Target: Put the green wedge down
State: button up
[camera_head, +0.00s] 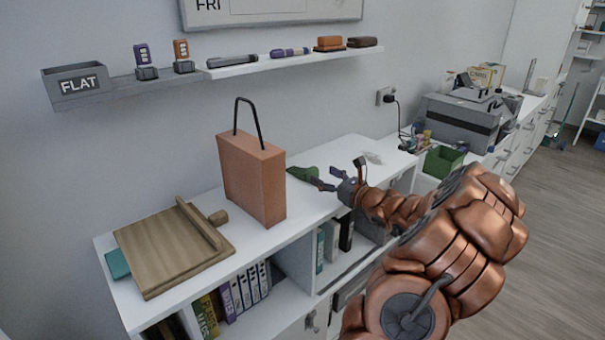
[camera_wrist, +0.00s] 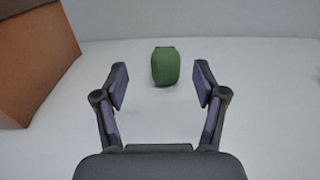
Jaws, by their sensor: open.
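The green wedge (camera_head: 303,173) lies on the white desk top, just right of the orange-brown box-shaped bag. It also shows in the wrist view (camera_wrist: 166,66), resting on the white surface beyond my fingertips. My gripper (camera_head: 338,178) is just right of the wedge, low over the desk. In the wrist view my gripper (camera_wrist: 160,84) is open, with its two fingers spread apart and nothing between them. The wedge sits roughly centred ahead of the gap, apart from both fingers.
The orange-brown bag (camera_head: 252,178) with a black handle stands left of the wedge and fills the left of the wrist view (camera_wrist: 32,62). A wooden board (camera_head: 172,250) lies farther left. A green bin (camera_head: 444,161) and a grey machine (camera_head: 462,122) stand at right. A wall shelf (camera_head: 290,61) hangs above.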

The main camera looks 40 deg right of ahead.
aim_at(317, 170)
jog(key=shift+w+d, duration=0.2)
jog(key=shift+w, duration=0.5)
jog(key=shift+w+d, duration=0.15)
jog(key=shift+w, duration=0.5)
jog(key=w, duration=0.4)
grip_shut()
jog(key=shift+r, duration=0.15)
notch_tip(317, 170, up, 3)
jog(key=shift+r, duration=0.2)
jog(key=s+a+r, duration=0.1)
jog(key=s+a, duration=1)
jog(key=shift+a+r+b, duration=0.2)
jog(key=shift+a+b, duration=0.1)
jog(key=shift+b, duration=0.15)
